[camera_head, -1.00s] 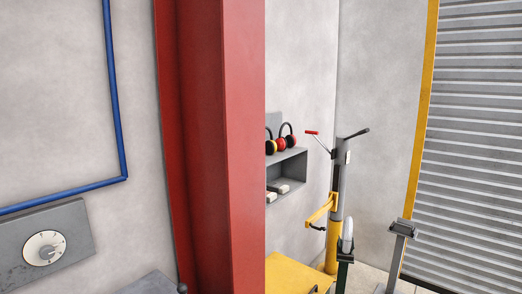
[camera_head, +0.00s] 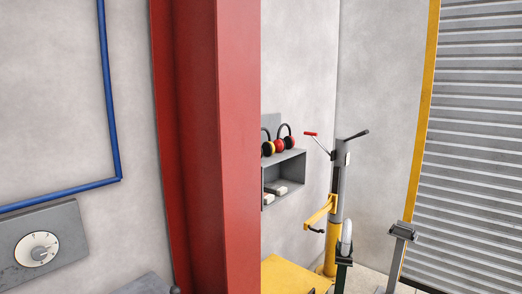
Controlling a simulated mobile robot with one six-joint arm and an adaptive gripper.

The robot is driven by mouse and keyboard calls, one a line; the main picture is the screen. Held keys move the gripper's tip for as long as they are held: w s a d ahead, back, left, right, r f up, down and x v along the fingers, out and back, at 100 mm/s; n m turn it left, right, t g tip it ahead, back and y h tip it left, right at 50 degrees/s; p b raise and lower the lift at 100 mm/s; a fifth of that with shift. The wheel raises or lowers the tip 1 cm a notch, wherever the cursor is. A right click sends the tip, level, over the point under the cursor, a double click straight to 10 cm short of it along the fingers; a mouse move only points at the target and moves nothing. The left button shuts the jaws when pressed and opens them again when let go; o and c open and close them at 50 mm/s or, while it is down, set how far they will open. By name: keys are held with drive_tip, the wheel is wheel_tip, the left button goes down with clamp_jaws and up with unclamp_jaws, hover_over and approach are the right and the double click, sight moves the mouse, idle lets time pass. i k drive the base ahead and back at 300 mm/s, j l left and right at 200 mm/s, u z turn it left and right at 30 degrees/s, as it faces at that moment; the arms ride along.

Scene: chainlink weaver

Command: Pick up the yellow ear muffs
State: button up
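My gripper is not in view.
A red column (camera_head: 235,150) stands close in front and hides part of the wall. A yellow and grey stand (camera_head: 335,210) with handles is right of the shelf. A yellow surface (camera_head: 292,277) lies below. A grey post (camera_head: 402,232) stands near the shutter.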

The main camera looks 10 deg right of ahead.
sight(269, 148)
drive_tip(key=i+l+u, duration=0.1)
drive_tip(key=i, duration=0.35)
drive_tip(key=i+l, duration=0.3)
drive_tip(key=i, duration=0.2)
drive_tip(key=i+l+u, duration=0.15)
drive_tip(key=i, duration=0.3)
